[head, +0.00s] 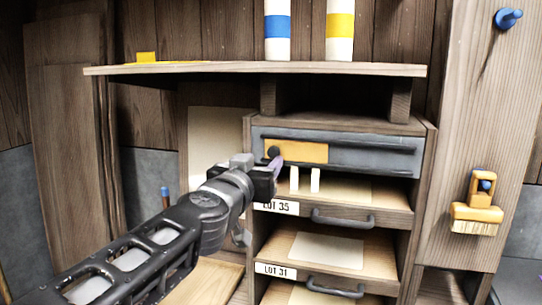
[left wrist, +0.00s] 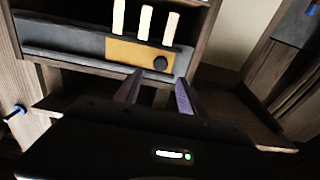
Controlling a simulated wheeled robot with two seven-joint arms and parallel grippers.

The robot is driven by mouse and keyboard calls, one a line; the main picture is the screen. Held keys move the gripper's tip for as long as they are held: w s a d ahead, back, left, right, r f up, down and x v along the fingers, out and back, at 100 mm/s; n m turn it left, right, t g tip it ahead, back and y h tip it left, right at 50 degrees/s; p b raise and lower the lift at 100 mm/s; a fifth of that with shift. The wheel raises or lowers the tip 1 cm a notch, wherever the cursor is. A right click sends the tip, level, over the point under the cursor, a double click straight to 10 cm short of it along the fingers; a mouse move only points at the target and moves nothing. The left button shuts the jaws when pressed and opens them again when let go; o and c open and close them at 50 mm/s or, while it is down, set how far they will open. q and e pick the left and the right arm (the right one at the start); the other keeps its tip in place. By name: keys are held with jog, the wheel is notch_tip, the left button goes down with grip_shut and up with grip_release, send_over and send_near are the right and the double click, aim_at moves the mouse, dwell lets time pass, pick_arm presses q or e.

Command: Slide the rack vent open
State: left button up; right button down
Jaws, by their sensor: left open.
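The rack vent is a long grey panel (head: 365,158) at the top of the wooden rack, below the shelf. Its orange plate (head: 303,152) is at the left end of the panel and carries a dark round knob (head: 273,152). The left wrist view also shows the orange plate (left wrist: 130,52) and the knob (left wrist: 160,63). My left gripper (head: 274,167) is at the left end of the vent, close to the knob. In the left wrist view the open fingers (left wrist: 157,88) point toward the knob, which lies between their lines. Contact cannot be told. My right gripper is out of view.
White pegs (head: 315,180) stand just below the vent. Labelled drawers with dark handles (head: 343,219) are underneath. A shelf (head: 250,69) with banded cylinders overhangs the rack. A yellow brush (head: 477,214) hangs on the right post.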

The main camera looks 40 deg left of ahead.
aim_at(273, 152)
pick_arm(q)
jog(key=b+x, duration=0.1)
jog(key=x, duration=0.5)
jog(key=shift+w+a, duration=0.15)
jog(key=shift+w, duration=0.2)
jog(key=shift+c, duration=0.5)
grip_shut()
jog(key=shift+f, duration=0.1)
dwell(0.5)
